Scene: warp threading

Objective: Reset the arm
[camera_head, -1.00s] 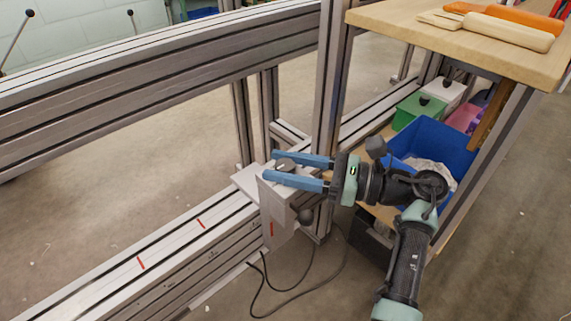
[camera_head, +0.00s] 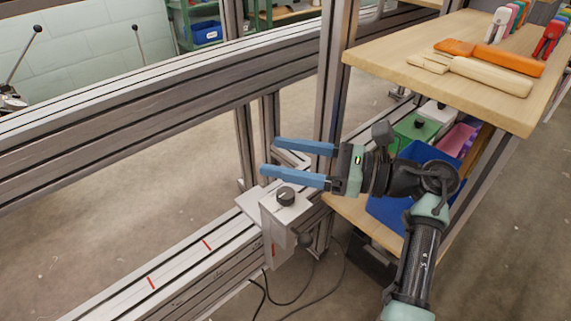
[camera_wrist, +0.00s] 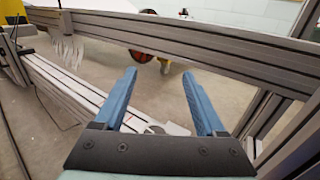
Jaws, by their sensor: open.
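My gripper (camera_head: 300,164) is open and empty, with two blue fingers pointing left in the head view. It is above and slightly behind a grey block with a black knob (camera_head: 286,196) on the lower rail. In the wrist view my gripper (camera_wrist: 160,103) shows both fingers apart with nothing between them. The block is mostly hidden by my gripper in the wrist view.
A metal frame has an upper beam (camera_head: 180,88) and a lower rail (camera_head: 175,262) with red marks. A wooden shelf (camera_head: 400,70) at the right holds wooden and orange tools. Beneath stand a blue bin (camera_head: 385,207) and a green box (camera_head: 412,128). Cables lie on the floor.

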